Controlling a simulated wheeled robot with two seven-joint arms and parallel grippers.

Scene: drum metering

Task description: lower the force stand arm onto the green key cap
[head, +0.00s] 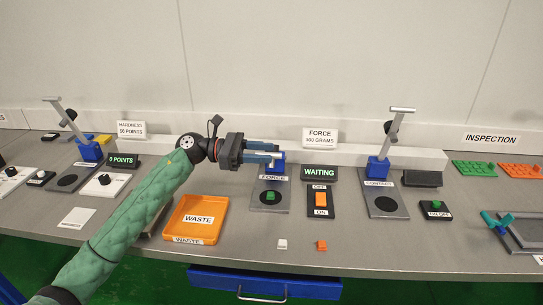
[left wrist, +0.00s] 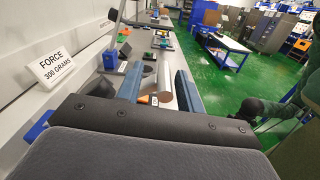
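The force stand (head: 254,205) stands in the middle of the bench, with a blue post (head: 279,167) behind its FORCE label. The green key cap (head: 270,196) sits on the black pad of its plate. My left gripper (head: 275,154) is above and left of the cap, in front of the post, with its two blue fingers apart. They also show apart in the left wrist view (left wrist: 158,85), with a grey-brown shape between them that I cannot identify for sure. The stand's arm does not show clearly; my gripper may hide it. My right gripper is not in view.
The WAITING display (head: 318,172) and an orange switch (head: 320,198) stand right of the force stand. The contact stand (head: 386,207) has its arm raised. An orange waste tray (head: 183,220) lies left. A white cap (head: 282,244) and an orange cap (head: 321,245) lie near the front.

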